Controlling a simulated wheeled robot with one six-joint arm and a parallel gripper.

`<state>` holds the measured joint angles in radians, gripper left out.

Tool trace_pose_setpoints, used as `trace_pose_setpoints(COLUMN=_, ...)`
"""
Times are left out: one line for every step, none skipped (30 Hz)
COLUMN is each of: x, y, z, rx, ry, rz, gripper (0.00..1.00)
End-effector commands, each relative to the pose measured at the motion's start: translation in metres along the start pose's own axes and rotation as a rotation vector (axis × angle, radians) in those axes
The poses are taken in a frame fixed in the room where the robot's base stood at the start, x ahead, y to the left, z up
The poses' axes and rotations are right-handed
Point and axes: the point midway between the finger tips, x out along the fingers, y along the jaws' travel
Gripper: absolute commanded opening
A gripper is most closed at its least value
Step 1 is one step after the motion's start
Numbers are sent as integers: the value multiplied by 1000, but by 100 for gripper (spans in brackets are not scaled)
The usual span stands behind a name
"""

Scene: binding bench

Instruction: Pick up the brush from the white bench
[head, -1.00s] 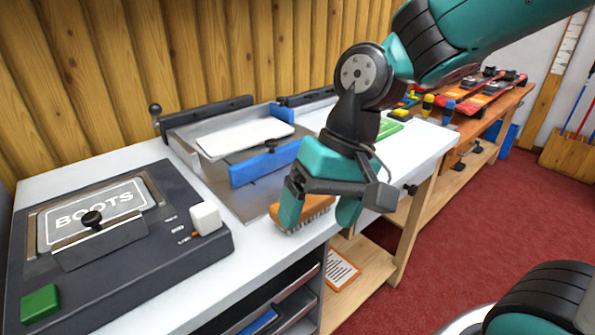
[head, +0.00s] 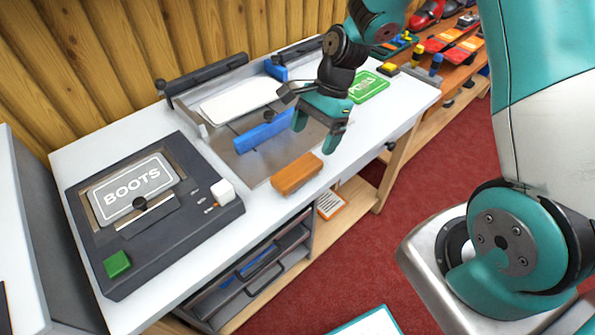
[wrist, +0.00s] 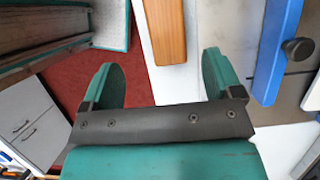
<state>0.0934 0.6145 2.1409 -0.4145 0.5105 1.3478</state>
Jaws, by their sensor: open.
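The brush (head: 297,174) has an orange-brown wooden back and lies on the white bench (head: 262,212) near its front edge, beside the metal plate of a jig. Its bristles are not clearly seen in the head view now. My gripper (head: 316,131) is open and empty, raised above the bench and up and to the right of the brush in the picture. In the wrist view the brush (wrist: 164,30) shows beyond my gripper (wrist: 158,68), roughly in line with the gap between the fingers and apart from them.
A dark machine with a BOOTS plate (head: 132,190) stands left on the bench. A metal jig with a blue bar (head: 264,132) lies behind the brush. A green sign (head: 368,88) lies to the right. Shelves with drawers (head: 258,262) sit below the bench's front edge.

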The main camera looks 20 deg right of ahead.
Motion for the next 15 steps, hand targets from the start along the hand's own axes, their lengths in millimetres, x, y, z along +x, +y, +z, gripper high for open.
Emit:
trace_pose_setpoints(x=12, y=1, z=1, rx=-1, ry=-3, rz=7, gripper=85)
trace_pose_setpoints(x=18, y=1, z=1, rx=-2, ry=-3, rz=6, gripper=85)
trace_pose_setpoints(x=26, y=1, z=1, rx=-1, ry=-2, rz=6, gripper=85)
trace_pose_setpoints(x=31, y=1, z=1, rx=-2, ry=-1, rz=5, gripper=85)
trace_pose_setpoints(x=36, y=1, z=1, rx=-2, ry=-2, rz=5, gripper=85)
trace_pose_setpoints(x=41, y=0, z=1, rx=-2, ry=-1, rz=3, gripper=85)
trace_pose_setpoints(x=44, y=0, z=1, rx=-2, ry=-1, rz=4, gripper=85)
trace_pose_setpoints(x=47, y=0, z=1, rx=-2, ry=-1, rz=3, gripper=85)
trace_pose_setpoints(x=49, y=0, z=1, rx=-2, ry=0, rz=1, gripper=85)
trace_pose_setpoints(x=50, y=0, z=0, rx=-2, ry=0, rz=1, gripper=85)
trace_pose_setpoints(x=52, y=0, z=0, rx=-2, ry=0, rz=1, gripper=85)
trace_pose_setpoints(x=54, y=-1, z=1, rx=-2, ry=0, rz=2, gripper=85)
trace_pose_setpoints(x=57, y=-1, z=1, rx=-2, ry=0, rz=3, gripper=85)
trace_pose_setpoints(x=60, y=-2, z=1, rx=-3, ry=0, rz=3, gripper=85)
trace_pose_setpoints(x=66, y=-3, z=1, rx=-3, ry=-1, rz=4, gripper=85)
